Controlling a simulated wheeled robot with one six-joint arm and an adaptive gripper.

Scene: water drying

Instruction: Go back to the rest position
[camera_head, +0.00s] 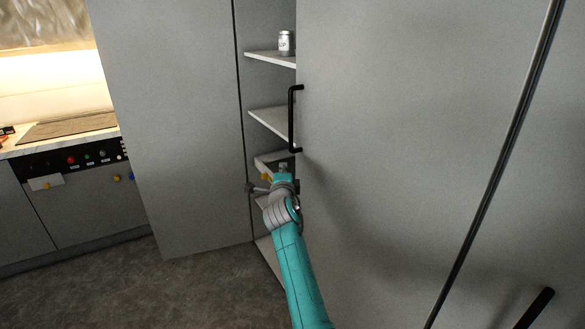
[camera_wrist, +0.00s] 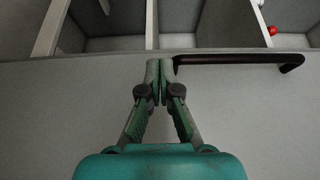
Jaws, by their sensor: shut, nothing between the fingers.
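My gripper (camera_wrist: 159,68) is shut and empty in the wrist view, with its two fingertips together. It is by the edge of a grey cabinet door (camera_wrist: 70,110), beside a black bar handle (camera_wrist: 240,60). In the head view my teal arm reaches up to the partly open cabinet, with the door (camera_head: 410,130) to its right. The handle (camera_head: 292,118) is just above the arm's end. The fingertips are hard to make out in the head view. I cannot tell whether they touch the door.
Inside the cabinet are pale shelves (camera_head: 270,120) and a small jar (camera_head: 286,43) on the upper one. A red round thing (camera_wrist: 272,30) shows inside in the wrist view. A counter with a stove (camera_head: 70,128) stands at the left. Dark floor (camera_head: 150,290) is clear at the lower left.

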